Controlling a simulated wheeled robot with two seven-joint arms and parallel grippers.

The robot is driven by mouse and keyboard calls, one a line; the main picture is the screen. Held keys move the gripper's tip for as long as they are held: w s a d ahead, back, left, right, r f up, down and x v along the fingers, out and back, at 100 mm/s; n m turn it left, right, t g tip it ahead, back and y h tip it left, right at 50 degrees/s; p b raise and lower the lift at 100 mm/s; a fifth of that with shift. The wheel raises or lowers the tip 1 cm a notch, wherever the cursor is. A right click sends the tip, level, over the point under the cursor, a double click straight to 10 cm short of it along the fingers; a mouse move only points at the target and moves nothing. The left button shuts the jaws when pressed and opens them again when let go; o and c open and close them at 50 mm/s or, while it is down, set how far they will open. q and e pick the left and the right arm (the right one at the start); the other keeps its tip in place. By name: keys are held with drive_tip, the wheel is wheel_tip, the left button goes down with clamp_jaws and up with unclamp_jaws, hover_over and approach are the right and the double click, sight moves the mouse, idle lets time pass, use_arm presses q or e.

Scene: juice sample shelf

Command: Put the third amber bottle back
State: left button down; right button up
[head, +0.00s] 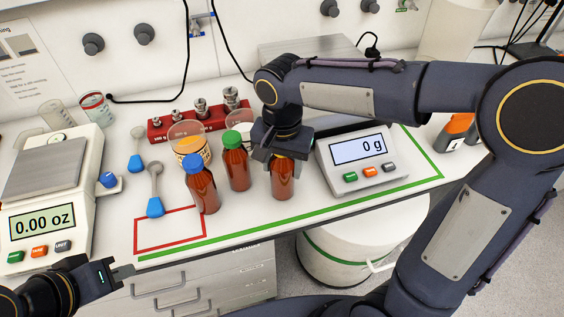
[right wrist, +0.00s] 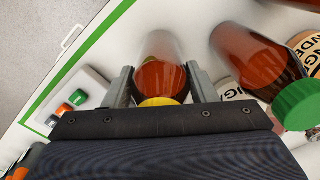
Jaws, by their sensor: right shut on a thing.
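Three amber bottles stand in a row on the white bench. The blue-capped bottle (head: 203,188) is at the left, and the green-capped bottle (head: 237,168) is in the middle. The bottle at the right (head: 283,180) is upright in my right gripper (head: 281,152), which comes down over its top. In the right wrist view this bottle (right wrist: 160,76) has a yellow cap (right wrist: 158,102), with a finger on each side; the gripper hides the cap in the head view. The green cap (right wrist: 298,104) shows at the right there. My left gripper (head: 122,272) is low at the left, away from the bottles, its jaw gap unclear.
A red rack of metal weights (head: 190,123) and cups (head: 189,150) stand behind the bottles. A scale reading "0 g" (head: 358,160) is to the right. Another scale (head: 50,185) is at the left. A red outlined rectangle (head: 168,237) lies empty except for a blue scoop's edge.

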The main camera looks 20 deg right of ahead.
drive_tip(key=shift+f, duration=0.15)
drive_tip(key=o, duration=1.2)
wheel_tip(320, 180, up, 12)
drive_tip(key=shift+r+p, duration=0.2)
drive_tip(key=shift+p, duration=0.2)
drive_tip(key=s+d+f+n+t+y, duration=0.1)
drive_tip(key=s+d+f+t, duration=0.1)
drive_tip(key=s, duration=0.3)
drive_tip(key=s+d+f+n+t+y, duration=0.1)
drive_tip(key=s+d+f+n, duration=0.1)
drive_tip(key=s+d+f, duration=0.2)
drive_tip(key=s+d+f+n+t+y, duration=0.1)
drive_tip(key=s+d+f+t, duration=0.1)
drive_tip(key=s, duration=0.5)
drive_tip(key=shift+d+f+n+t+y, duration=0.2)
drive_tip(key=shift+d+f, duration=0.15)
drive_tip(key=shift+f, duration=0.3)
drive_tip(key=shift+d+f+n+t+y, duration=0.1)
drive_tip(key=shift+d+f+n+y, duration=0.15)
drive_tip(key=shift+f, duration=0.4)
